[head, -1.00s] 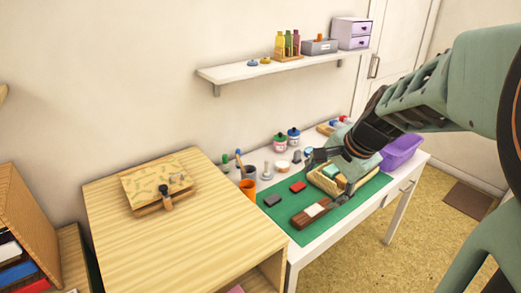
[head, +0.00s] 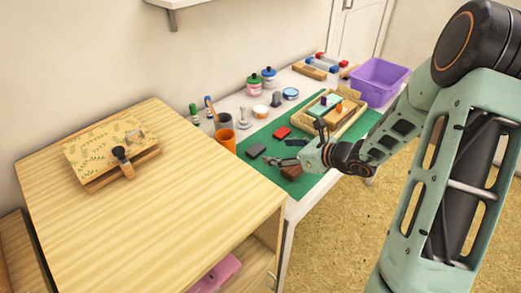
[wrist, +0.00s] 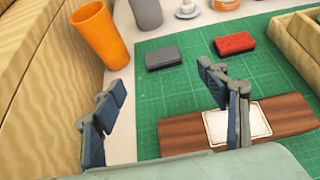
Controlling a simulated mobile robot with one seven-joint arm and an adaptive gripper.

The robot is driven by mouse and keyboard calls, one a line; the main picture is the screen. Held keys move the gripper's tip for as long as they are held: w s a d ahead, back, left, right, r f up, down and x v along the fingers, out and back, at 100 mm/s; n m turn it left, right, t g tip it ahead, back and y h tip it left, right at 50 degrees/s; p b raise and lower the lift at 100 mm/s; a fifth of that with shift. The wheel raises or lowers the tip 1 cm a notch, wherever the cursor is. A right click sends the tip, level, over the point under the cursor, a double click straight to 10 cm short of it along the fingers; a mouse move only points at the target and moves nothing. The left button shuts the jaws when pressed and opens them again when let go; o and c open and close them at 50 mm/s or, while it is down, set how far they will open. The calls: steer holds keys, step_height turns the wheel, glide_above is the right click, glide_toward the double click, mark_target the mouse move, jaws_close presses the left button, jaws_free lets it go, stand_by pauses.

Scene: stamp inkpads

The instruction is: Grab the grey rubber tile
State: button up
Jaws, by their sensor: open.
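The grey rubber tile (head: 255,150) is a small dark grey block lying flat on the green cutting mat (head: 307,185), near the mat's left edge. It also shows in the wrist view (wrist: 163,58), beyond my fingertips and between their lines. My gripper (head: 294,153) is to the right of the tile in the head view, low over the mat. In the wrist view my gripper (wrist: 160,95) has its two fingers spread wide with nothing between them. The tile is apart from both fingers.
A red block (wrist: 234,43) lies right of the tile. A brown wooden block with a white pad (wrist: 238,123) lies under the right finger. An orange cup (wrist: 98,33) stands left of the mat, beside the wooden cabinet (head: 150,210). A wooden tray (head: 345,125) stands behind.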

mark_target(257, 149)
steer(key=x, duration=0.5)
steer(key=shift+w+f+b, duration=0.15)
steer(key=shift+w+b, duration=0.05)
steer(key=shift+b, duration=0.15)
steer(key=x, duration=0.4)
steer(key=shift+f, duration=0.25)
steer(key=shift+w+a+f+b, duration=0.2)
steer(key=shift+w+a+b, duration=0.15)
steer(key=shift+w, duration=0.1)
steer(key=shift+c, duration=0.4)
steer(key=c, duration=1)
